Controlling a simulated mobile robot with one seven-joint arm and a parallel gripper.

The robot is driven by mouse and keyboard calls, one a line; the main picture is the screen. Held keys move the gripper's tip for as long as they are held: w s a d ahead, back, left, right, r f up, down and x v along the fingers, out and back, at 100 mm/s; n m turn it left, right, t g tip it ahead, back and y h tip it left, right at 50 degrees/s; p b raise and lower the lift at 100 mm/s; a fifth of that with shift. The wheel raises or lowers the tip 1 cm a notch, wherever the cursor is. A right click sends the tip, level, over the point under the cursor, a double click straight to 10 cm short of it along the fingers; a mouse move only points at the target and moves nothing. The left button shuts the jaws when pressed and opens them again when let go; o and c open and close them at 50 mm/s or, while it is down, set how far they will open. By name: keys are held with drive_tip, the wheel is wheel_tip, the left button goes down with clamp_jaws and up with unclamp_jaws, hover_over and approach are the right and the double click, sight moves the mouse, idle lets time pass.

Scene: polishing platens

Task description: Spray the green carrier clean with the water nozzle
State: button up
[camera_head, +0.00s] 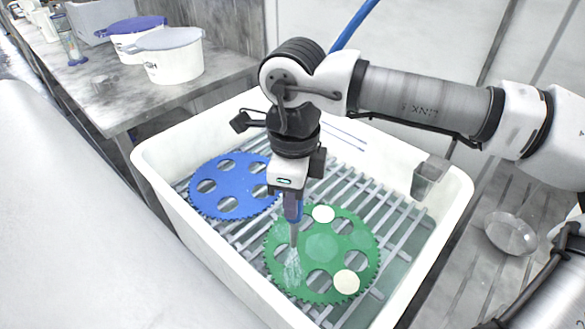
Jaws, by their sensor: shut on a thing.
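The green carrier (322,247) is a toothed disc with several round holes, lying on the slatted rack in a white basin. Two of its holes look filled with pale discs, one at the top (323,214) and one at the lower right (346,281). My gripper (292,205) points down over the carrier's left part and is shut on the water nozzle (294,236). A whitish spray (292,270) spreads below the nozzle tip onto the carrier's left side. The jaws partly hide the nozzle's upper end.
A blue toothed carrier (232,181) lies behind and left on the rack (400,215). The white basin (180,215) has raised walls. White lidded tubs (172,62) stand on the bench at upper left. A round dish (510,233) lies right.

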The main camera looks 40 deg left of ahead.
drive_tip(key=w+d+b, duration=0.1)
drive_tip(key=w+d, duration=0.5)
drive_tip(key=d, duration=0.4)
drive_tip(key=shift+w, duration=0.4)
idle(1.0)
drive_tip(key=w+a+p, duration=0.2)
drive_tip(key=w+a, duration=1)
drive_tip(key=a, duration=0.3)
drive_tip(key=shift+a, duration=0.3)
idle(0.9)
drive_tip(key=shift+r, duration=0.1)
idle(0.6)
drive_tip(key=shift+r+p, duration=2)
drive_tip(key=shift+r, duration=0.55)
